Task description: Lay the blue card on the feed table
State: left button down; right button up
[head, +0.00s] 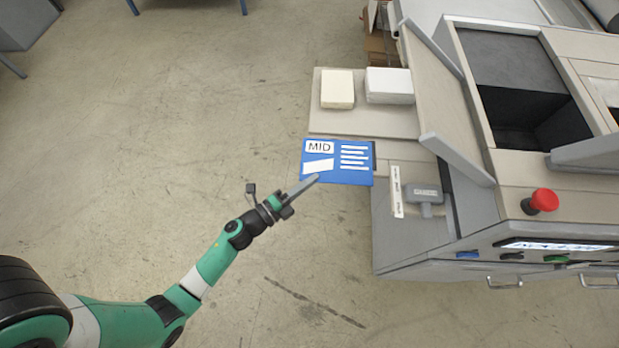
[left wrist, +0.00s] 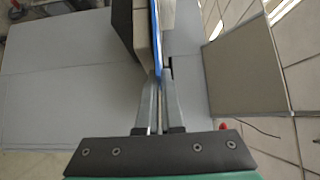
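The blue card (head: 352,177) has white markings and the word MID. In the head view it overlaps the front edge of the side shelf (head: 390,125). My left gripper (head: 314,180) meets the card's near left corner. In the left wrist view the card (left wrist: 157,35) shows edge-on as a thin blue strip, and the fingers (left wrist: 158,80) close on its near end. The beige surface between two grey guide bars, which looks like the feed table (head: 440,95), lies right of the card. My right gripper is not in view.
A cream stack (head: 337,88) and a white stack (head: 390,84) sit on the shelf. A grey lever (head: 425,197) and a red button (head: 541,200) are on the machine at the right. Grey guide bars (head: 455,160) rise beside the table.

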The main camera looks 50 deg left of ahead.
pick_arm(q)
jog(key=shift+f, duration=0.25)
jog(key=c, duration=1.1)
grip_release()
jog(key=shift+o, duration=0.2)
jog(key=s+p, duration=0.2)
jog(key=s, duration=1)
jog(key=shift+a+r, duration=0.15)
jog(key=shift+r, duration=0.05)
